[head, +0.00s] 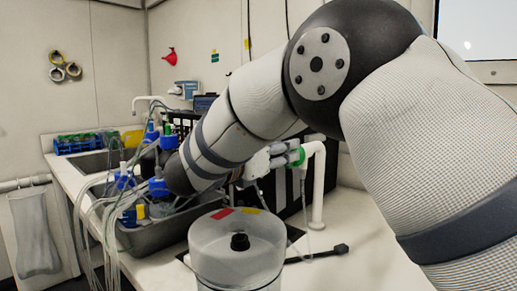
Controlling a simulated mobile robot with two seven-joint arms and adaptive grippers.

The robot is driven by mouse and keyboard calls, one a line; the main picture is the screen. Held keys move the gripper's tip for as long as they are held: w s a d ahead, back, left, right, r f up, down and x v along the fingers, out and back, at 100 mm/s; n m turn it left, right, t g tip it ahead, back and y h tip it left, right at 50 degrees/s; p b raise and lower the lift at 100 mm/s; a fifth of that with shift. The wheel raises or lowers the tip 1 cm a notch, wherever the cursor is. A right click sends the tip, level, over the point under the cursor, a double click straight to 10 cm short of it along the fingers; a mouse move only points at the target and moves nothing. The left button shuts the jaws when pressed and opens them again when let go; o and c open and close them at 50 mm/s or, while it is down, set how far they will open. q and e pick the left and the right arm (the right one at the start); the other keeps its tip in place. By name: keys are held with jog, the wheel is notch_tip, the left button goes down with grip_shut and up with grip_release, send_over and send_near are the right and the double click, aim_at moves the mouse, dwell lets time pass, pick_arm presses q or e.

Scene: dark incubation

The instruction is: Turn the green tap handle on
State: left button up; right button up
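The green tap handle (299,156) shows as a small green patch at the top of a white tap pipe (319,185), to the right of the middle. My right arm comes in from the right and crosses the picture. Its gripper (284,157) is at the handle's left side, with light grey fingers close against it. The arm's wrist hides much of the gripper, and I cannot tell if the fingers are closed on the handle or only beside it. My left gripper is not in view.
A clear round vessel (237,262) with a black knob stands in front, below the gripper. A metal sink (154,237) on the left holds blue-capped bottles (158,187) with many tubes. A black rack (291,195) stands behind the gripper. The white counter (352,212) right of the tap is clear.

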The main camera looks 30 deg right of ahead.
jog(key=shift+w+d+r, duration=0.1)
jog(key=shift+w+d, duration=0.05)
jog(key=shift+d, duration=0.3)
grip_shut()
jog(key=shift+n, duration=0.3)
jog(key=shift+w+a+f+n, duration=0.15)
jog(key=shift+w+f+n, duration=0.15)
jog(key=shift+n, duration=1.85)
jog(key=shift+w+a+f+n, duration=0.1)
jog(key=shift+w+f+n, duration=0.2)
jog(key=shift+n, duration=1.9)
jog(key=shift+w+a+f+n, duration=0.15)
jog(key=shift+w+n, duration=0.2)
jog(key=shift+n, duration=2.1)
